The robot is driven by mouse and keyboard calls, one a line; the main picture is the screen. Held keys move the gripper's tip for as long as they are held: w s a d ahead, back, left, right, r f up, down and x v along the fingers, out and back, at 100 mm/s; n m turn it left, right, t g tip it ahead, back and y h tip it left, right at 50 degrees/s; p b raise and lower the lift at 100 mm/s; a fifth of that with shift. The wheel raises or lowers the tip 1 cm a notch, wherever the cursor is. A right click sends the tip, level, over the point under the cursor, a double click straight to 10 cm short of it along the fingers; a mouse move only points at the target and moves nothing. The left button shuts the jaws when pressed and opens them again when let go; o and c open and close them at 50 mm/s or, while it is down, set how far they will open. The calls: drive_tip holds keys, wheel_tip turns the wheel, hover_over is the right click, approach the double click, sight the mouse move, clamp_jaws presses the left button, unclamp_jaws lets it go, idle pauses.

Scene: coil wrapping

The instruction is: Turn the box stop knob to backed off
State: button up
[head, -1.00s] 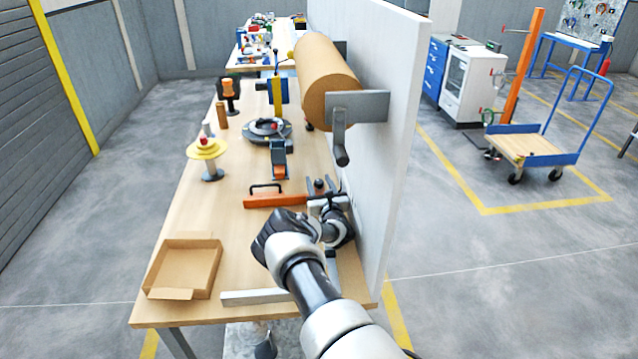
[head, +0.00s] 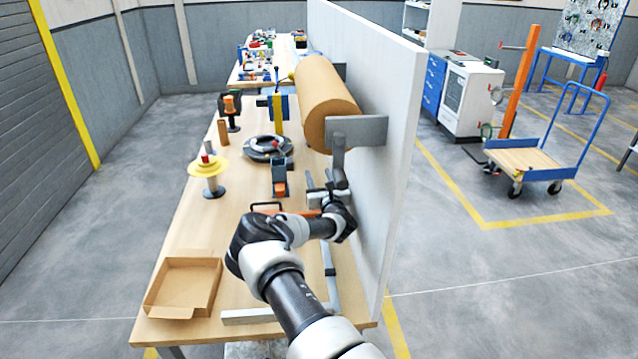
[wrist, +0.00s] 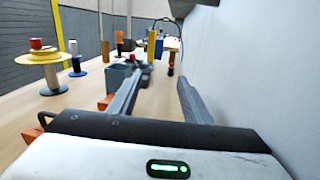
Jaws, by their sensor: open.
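My gripper (head: 324,184) is open and empty, reaching along the white wall panel above the right side of the bench. In the wrist view its two fingers (wrist: 160,78) point ahead with a clear gap between them. I cannot pick out the box stop knob for certain; my arm and gripper cover part of the bench there. A grey bar (head: 247,316) lies at the bench's front edge, and a thin metal rail (head: 329,262) runs beside my forearm. A small dark post with a red band (wrist: 171,70) shows beyond the fingers, apart from them.
The white panel (head: 384,200) stands close on the right. An open cardboard box (head: 183,287), a yellow-flanged spool (head: 207,167) and a ring coil (head: 268,148) stand on the bench (head: 215,225). The bench's middle left is mostly free.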

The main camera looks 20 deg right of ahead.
idle(0.3)
drive_tip(key=shift+a+f+h+b, duration=0.15)
drive_tip(key=shift+a+h+b, duration=0.15)
drive_tip(key=shift+b, duration=0.6)
drive_tip(key=s+a+f+m+g+h+b, duration=0.1)
drive_tip(key=s+a+f+m+h+b, duration=0.1)
drive_tip(key=s+a+f+h+b, duration=0.1)
drive_tip(key=s+a+f+m+g+h+b, duration=0.2)
drive_tip(key=s+a+f+h+b, duration=0.1)
drive_tip(key=b, duration=0.2)
drive_tip(key=s+a+f+m+g+h+b, duration=0.2)
drive_tip(key=s+a+f+h+b, duration=0.1)
drive_tip(key=f+b, duration=0.1)
drive_tip(key=shift+s+m+b, duration=0.1)
drive_tip(key=shift+m+b, duration=0.2)
drive_tip(key=shift+b, duration=0.25)
drive_tip(key=b+x, duration=0.1)
drive_tip(key=x, duration=1.6)
drive_tip(key=shift+d, duration=0.25)
drive_tip(key=c, duration=1.1)
